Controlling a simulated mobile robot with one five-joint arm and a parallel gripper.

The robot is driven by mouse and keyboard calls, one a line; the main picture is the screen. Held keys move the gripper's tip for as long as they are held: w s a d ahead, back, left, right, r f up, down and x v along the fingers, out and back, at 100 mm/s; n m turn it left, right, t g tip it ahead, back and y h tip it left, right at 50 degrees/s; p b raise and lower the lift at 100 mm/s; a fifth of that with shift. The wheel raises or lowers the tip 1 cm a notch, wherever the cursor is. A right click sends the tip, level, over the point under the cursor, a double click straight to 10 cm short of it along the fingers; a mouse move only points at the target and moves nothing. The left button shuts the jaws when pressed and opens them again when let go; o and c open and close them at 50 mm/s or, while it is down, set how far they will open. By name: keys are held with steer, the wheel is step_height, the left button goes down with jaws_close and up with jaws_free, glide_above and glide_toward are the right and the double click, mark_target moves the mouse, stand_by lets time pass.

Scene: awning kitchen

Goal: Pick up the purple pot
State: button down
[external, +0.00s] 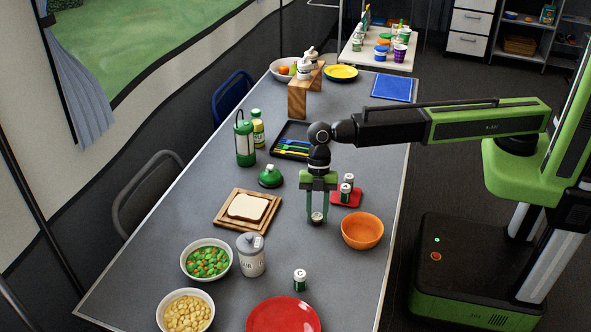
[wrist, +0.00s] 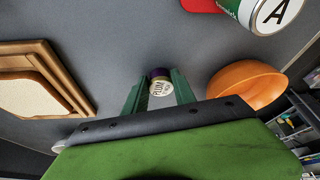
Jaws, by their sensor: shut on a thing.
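The purple pot is a small jar with a purple top and a pale label that reads like "PLUM". It shows in the wrist view (wrist: 160,84) between my gripper's two green fingers (wrist: 160,92). In the external view the pot (external: 317,217) is a small dark and pale shape at the fingertips of my gripper (external: 317,214), which points straight down over the grey table. My gripper is shut on the pot. The fingers hide its sides, and I cannot tell whether it touches the table.
An orange bowl (external: 362,232) stands close right of my gripper. A red mat (external: 337,199) with small green-and-white jars is just behind. A wooden board with bread (external: 248,207) lies to the left. A grey canister (external: 251,256) and red plate (external: 283,317) are nearer the front.

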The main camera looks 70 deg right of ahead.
mark_target(317, 214)
steer(key=shift+r+p, duration=0.55)
step_height(317, 214, up, 4)
steer(key=p, duration=0.4)
steer(key=d+r+p, duration=0.6)
steer(key=d, duration=0.5)
steer(key=shift+w+d, duration=0.15)
steer(key=shift+d, duration=0.2)
